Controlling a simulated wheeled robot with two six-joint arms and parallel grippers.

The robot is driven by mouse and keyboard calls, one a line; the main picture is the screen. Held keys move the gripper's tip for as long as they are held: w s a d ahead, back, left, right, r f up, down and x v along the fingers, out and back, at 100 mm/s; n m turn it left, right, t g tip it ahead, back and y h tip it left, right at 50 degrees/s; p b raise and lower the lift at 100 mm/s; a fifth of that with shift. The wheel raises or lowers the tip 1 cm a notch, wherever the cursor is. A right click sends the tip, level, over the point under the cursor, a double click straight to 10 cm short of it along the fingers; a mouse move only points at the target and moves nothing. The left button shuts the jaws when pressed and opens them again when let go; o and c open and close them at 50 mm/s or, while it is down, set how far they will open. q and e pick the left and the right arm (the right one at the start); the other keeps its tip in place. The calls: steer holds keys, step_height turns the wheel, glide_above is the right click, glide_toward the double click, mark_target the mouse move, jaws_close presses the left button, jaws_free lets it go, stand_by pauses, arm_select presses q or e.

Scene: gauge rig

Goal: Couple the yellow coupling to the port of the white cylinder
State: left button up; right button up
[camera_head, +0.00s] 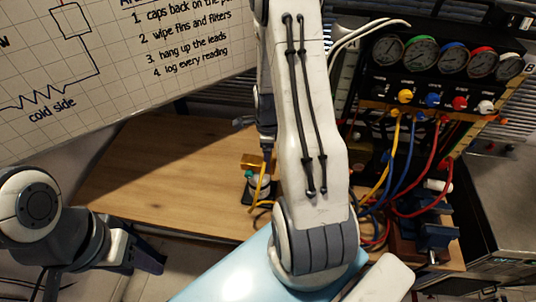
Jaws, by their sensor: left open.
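My left gripper (138,252) is open and empty at the lower left, in front of the wooden table's near edge and well apart from the hoses. My right arm runs up the middle and comes down behind itself to a small dark end above the table; its fingers are too small and hidden to read. Just below that end is a yellow piece (254,160) with a yellow hose, perhaps the yellow coupling. It is at a small pale cylinder (260,184) on a dark base, perhaps the white cylinder. I cannot tell whether they are joined, and no port can be made out.
A gauge panel (440,57) with coloured knobs and yellow, blue and red hoses (409,160) stands at the right. A blue vise (430,236) is below it. A whiteboard (110,60) fills the upper left. The wooden table (150,180) is bare at its left.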

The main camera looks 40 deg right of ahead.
step_height(320, 180, up, 10)
steer(key=shift+r+b, duration=0.25)
steer(key=shift+b, duration=1)
steer(key=s+a+n+b, duration=0.2)
steer(key=a+n+b, duration=0.2)
steer(key=a+n, duration=1.3)
steer(key=s+a+n+y+b, duration=0.1)
steer(key=s+a+n+b, duration=0.3)
steer(key=s+a+n, duration=0.9)
steer(key=s+f+n, duration=0.1)
steer(key=n, duration=0.3)
steer(key=shift+s+a, duration=0.2)
steer(key=shift+a, duration=0.2)
